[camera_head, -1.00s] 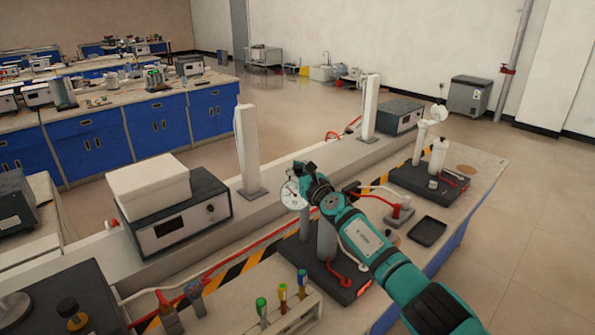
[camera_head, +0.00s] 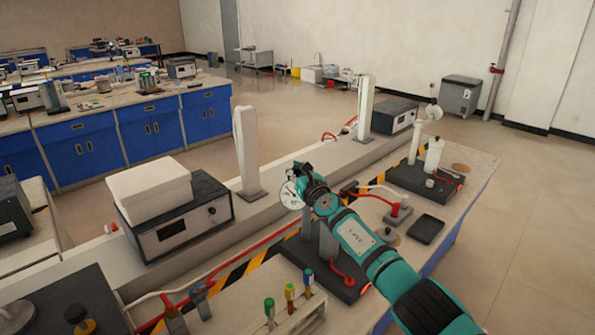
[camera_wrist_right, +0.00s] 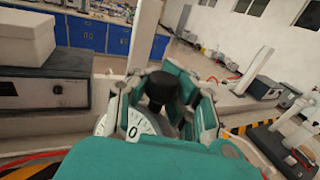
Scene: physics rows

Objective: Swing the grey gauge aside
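A gauge with a round white dial (camera_head: 290,195) stands on the near black base (camera_head: 345,288), which has grey posts (camera_head: 328,245) and a red hose. The dial also shows in the right wrist view (camera_wrist_right: 138,126), partly hidden by my gripper. My right gripper (camera_head: 300,173) is at the gauge. In the wrist view, the fingers of this gripper (camera_wrist_right: 162,98) stand on either side of a black knob (camera_wrist_right: 160,88) above the dial. Whether both fingers press on the knob cannot be told. My left gripper is not in view.
A rack with several coloured-cap tubes (camera_head: 290,293) is in front. A boxy instrument (camera_head: 180,220) is at left. A black tray (camera_head: 426,229) lies right of my arm.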

